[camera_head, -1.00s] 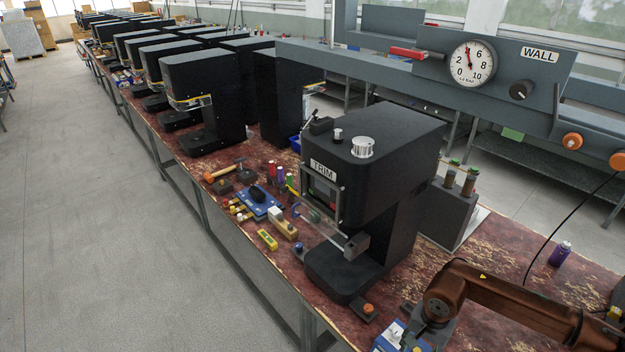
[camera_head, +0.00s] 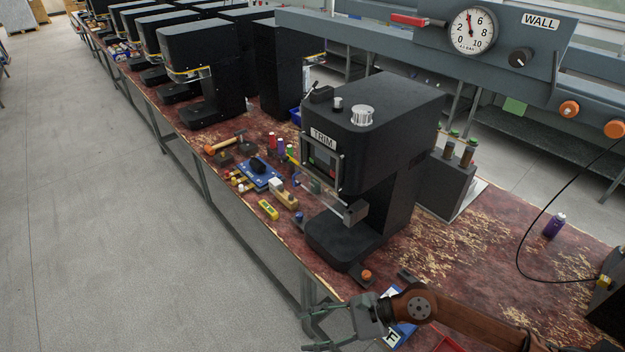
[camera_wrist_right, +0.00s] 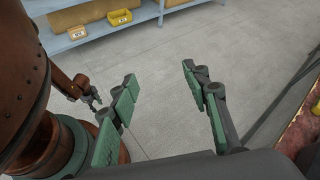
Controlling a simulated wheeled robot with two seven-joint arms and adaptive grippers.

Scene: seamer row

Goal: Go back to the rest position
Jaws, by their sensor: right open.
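My right gripper (camera_head: 318,330) is low in the head view, past the front edge of the bench and over the grey floor. Its brown arm comes in from the lower right. In the right wrist view the two green-padded fingers (camera_wrist_right: 165,100) stand wide apart with only floor between them. Nothing is held. My left gripper does not show in the head view; a small dark gripper-like part at the left of the wrist view is too unclear to judge.
The black TRIM machine (camera_head: 375,150) stands on the worn red bench (camera_head: 450,250), with an orange button (camera_head: 366,275) at its front. A blue box (camera_head: 402,332) lies beside my right wrist. Shelving (camera_wrist_right: 80,38) shows beyond the open floor.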

